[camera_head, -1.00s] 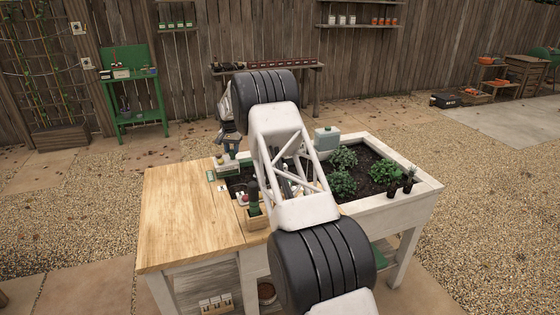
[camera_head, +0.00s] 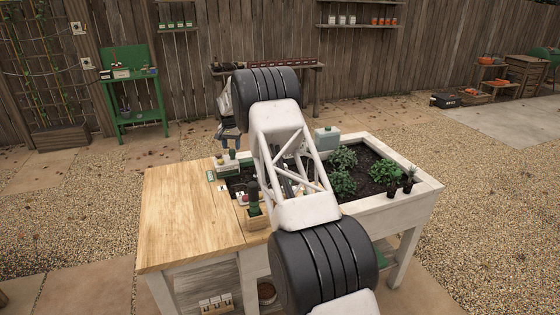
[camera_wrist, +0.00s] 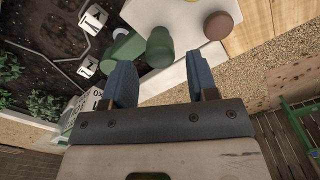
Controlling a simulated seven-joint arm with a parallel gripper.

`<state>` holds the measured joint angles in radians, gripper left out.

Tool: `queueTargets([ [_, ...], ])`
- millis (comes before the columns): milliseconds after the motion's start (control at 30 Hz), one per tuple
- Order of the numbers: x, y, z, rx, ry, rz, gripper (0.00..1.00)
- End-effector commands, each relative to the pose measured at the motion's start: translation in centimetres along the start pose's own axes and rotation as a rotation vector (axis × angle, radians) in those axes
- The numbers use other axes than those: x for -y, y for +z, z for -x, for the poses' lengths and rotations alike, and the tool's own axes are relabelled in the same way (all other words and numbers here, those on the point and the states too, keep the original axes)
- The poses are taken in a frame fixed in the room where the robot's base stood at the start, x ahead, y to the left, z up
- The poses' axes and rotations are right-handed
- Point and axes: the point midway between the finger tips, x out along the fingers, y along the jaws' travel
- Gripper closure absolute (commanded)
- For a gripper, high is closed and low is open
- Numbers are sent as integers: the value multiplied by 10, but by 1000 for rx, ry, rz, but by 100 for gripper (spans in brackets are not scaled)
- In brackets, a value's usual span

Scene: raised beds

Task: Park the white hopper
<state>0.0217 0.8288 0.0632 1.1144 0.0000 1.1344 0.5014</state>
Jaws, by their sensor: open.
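I cannot tell for sure which thing is the white hopper. A pale box with a grey-green top (camera_head: 326,138) stands at the back rim of the planting bed. A small white box (camera_head: 227,166) sits at the left back corner of the bed. My gripper (camera_head: 231,140) is above this corner, and the arm hides much of the bed. In the wrist view my gripper (camera_wrist: 161,85) is open with its blue fingers apart and nothing between them. Green rounded ends (camera_wrist: 159,47) lie just beyond the fingers, beside a white surface with a brown knob (camera_wrist: 218,25).
The wooden worktop (camera_head: 185,215) to the left is mostly clear. Leafy plants (camera_head: 344,183) grow in the bed's right part. Small white numbered markers (camera_wrist: 88,66) stand in the soil.

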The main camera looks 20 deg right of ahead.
Motion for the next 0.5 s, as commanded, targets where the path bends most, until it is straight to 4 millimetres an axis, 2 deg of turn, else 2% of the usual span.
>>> queueTargets([
  [500,0,0,37,0,0,0,47],
])
